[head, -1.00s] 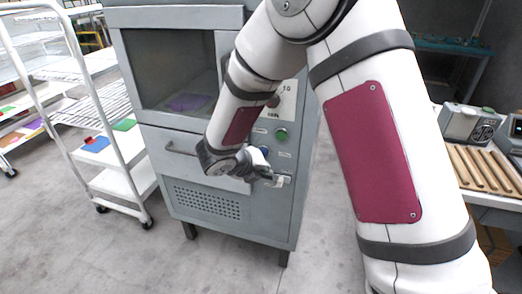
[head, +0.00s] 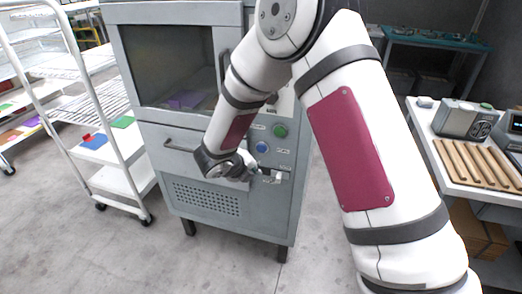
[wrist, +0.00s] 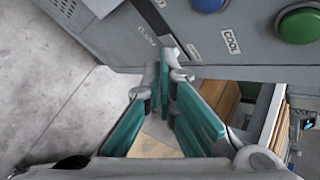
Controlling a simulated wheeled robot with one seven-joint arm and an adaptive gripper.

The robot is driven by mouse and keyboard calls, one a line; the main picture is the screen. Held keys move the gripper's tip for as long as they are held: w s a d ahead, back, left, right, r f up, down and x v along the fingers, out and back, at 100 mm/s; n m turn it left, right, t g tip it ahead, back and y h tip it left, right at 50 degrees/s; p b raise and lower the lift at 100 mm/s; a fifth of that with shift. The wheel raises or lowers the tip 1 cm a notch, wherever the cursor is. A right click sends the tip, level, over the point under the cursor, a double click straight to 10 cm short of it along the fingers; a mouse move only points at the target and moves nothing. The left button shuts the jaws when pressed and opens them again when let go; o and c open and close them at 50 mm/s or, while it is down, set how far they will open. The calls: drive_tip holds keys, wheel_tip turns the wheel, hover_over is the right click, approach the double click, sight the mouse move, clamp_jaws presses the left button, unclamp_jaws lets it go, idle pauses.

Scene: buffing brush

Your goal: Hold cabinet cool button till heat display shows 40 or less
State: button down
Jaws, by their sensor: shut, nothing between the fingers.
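The grey cabinet (head: 190,205) stands ahead of me, with its control panel on the right side of its front. A green button (head: 280,130) and, lower left of it, a blue button (head: 262,147) show there. In the wrist view the blue button (wrist: 208,4) and the green button (wrist: 300,25) are at the top, near a COOL label (wrist: 231,42). My gripper (wrist: 170,65) is shut and empty, its fingertips close to the panel below the buttons; I cannot tell if they touch it. My arm hides the upper panel, and no heat reading is legible.
A white wheeled rack (head: 125,172) with coloured pieces stands left of the cabinet. A table (head: 457,182) with a grey device (head: 455,119) and a slatted wooden tray (head: 470,165) is on the right. The floor in front is clear.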

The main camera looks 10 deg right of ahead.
sight(262, 148)
drive_tip(key=w+d, duration=0.3)
drive_tip(key=w, duration=0.2)
drive_tip(key=shift+w+b, duration=0.3)
drive_tip(key=shift+b, duration=0.15)
drive_tip(key=shift+w+d, duration=0.15)
drive_tip(key=shift+d, duration=0.05)
idle(1.0)
drive_tip(key=shift+w+d, duration=0.1)
drive_tip(key=shift+w, duration=0.15)
drive_tip(key=shift+w+d, duration=0.3)
drive_tip(key=shift+w, duration=0.15)
idle(5.2)
